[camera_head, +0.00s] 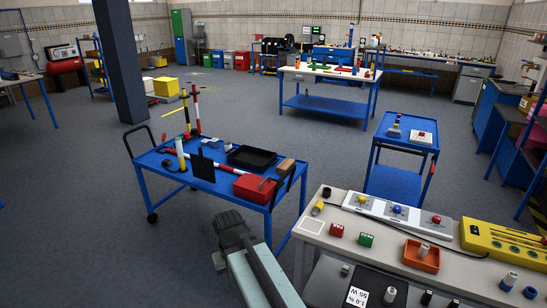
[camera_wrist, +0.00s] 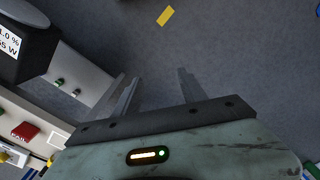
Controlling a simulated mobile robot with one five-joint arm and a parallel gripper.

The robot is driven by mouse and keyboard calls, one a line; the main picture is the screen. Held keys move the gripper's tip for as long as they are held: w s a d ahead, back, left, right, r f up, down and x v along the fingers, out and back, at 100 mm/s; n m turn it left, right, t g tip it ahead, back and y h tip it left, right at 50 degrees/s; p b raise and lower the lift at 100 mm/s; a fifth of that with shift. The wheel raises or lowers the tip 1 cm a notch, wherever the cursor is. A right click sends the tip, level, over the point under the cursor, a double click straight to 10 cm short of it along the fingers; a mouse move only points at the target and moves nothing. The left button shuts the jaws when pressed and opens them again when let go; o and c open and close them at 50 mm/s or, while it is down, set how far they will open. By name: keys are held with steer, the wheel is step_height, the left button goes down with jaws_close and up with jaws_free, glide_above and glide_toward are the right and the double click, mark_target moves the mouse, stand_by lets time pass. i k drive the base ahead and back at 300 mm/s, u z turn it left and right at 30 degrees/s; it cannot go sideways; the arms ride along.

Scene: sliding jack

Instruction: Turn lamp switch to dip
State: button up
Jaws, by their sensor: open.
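I cannot make out for certain which part is the lamp switch, and no dip mark is legible. A black display box (camera_head: 362,290) reading "1.0 %" and "55 W" stands at the bottom of the head view, with small knobs (camera_head: 390,294) beside it. The same display box (camera_wrist: 22,42) is at the upper left of the wrist view. My gripper (camera_wrist: 153,78) is open and empty, with its two fingers apart above the grey floor. In the head view my gripper (camera_head: 230,222) is left of the workbench, away from the box.
The light workbench (camera_head: 318,238) carries a white panel (camera_head: 376,208) with coloured knobs, red and green blocks, an orange tray (camera_head: 421,256) and a yellow case (camera_head: 500,240). A blue trolley (camera_head: 225,185) with tools stands behind my arm. Open floor (camera_head: 60,230) lies to the left.

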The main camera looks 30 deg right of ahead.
mark_target(436, 219)
steer(key=z, duration=1.6)
steer(key=i, duration=0.9)
steer(key=z, duration=0.55)
